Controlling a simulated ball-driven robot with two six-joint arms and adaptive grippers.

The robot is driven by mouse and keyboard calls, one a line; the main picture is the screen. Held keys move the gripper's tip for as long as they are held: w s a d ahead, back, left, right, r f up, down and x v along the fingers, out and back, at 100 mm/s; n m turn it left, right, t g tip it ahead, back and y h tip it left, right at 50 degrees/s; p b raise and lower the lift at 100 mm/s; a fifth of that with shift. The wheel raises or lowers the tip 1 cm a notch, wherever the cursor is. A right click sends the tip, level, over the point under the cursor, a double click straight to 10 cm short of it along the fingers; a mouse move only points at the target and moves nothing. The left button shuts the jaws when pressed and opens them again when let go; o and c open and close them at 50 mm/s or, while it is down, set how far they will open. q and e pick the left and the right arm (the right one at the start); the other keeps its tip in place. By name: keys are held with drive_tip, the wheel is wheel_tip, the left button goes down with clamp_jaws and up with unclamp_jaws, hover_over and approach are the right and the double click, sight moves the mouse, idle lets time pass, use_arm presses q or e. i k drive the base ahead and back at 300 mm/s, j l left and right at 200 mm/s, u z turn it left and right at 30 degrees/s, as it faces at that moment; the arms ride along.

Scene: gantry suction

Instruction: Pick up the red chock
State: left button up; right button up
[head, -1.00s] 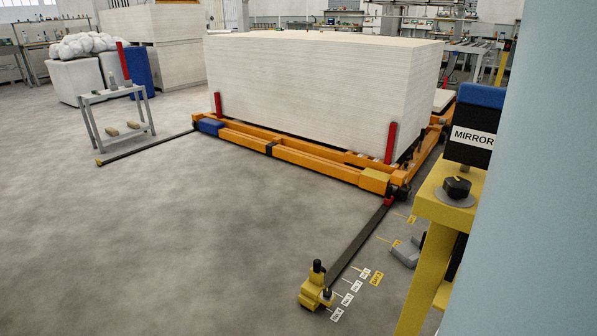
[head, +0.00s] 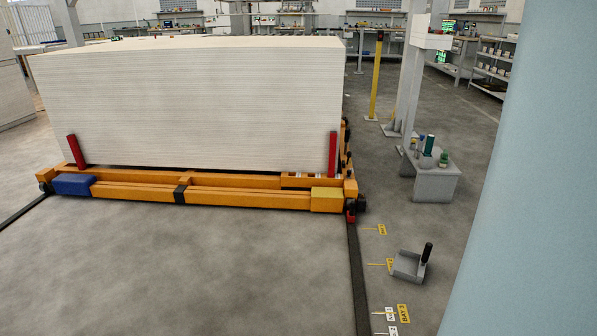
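A small red block (head: 351,217), which looks like the red chock, sits on the dark floor rail (head: 357,280) at the front right corner of the orange trolley (head: 240,198). It is close to the trolley's black wheel (head: 361,204); I cannot tell whether they touch. Two upright red posts, left (head: 76,151) and right (head: 333,152), stand against the large pale stack (head: 200,105) on the trolley. Neither of my grippers is in view.
A grey holder with a black handle (head: 408,266) lies on the floor right of the rail, near yellow tags (head: 403,313). A grey stand (head: 434,183) with bottles is further back. A yellow post (head: 375,80) stands behind. Floor in front of the trolley is clear.

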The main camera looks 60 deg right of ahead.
sight(351, 215)
drive_tip(key=i+z, duration=0.7)
drive_tip(key=i, duration=0.2)
drive_tip(key=i+j+z, duration=0.2)
drive_tip(key=i+z, duration=0.15)
drive_tip(key=i+l+z, duration=0.3)
drive_tip(key=i+z, duration=0.2)
drive_tip(key=i, duration=0.15)
drive_tip(key=i+z, duration=0.5)
drive_tip(key=i, duration=0.2)
drive_tip(key=i+j+z, duration=0.25)
drive_tip(key=i+z, duration=0.25)
drive_tip(key=i, duration=0.15)
drive_tip(key=i+z, duration=0.45)
drive_tip(key=i, duration=0.15)
drive_tip(key=i+j+z, duration=0.2)
drive_tip(key=i+z, duration=0.2)
drive_tip(key=i, duration=0.15)
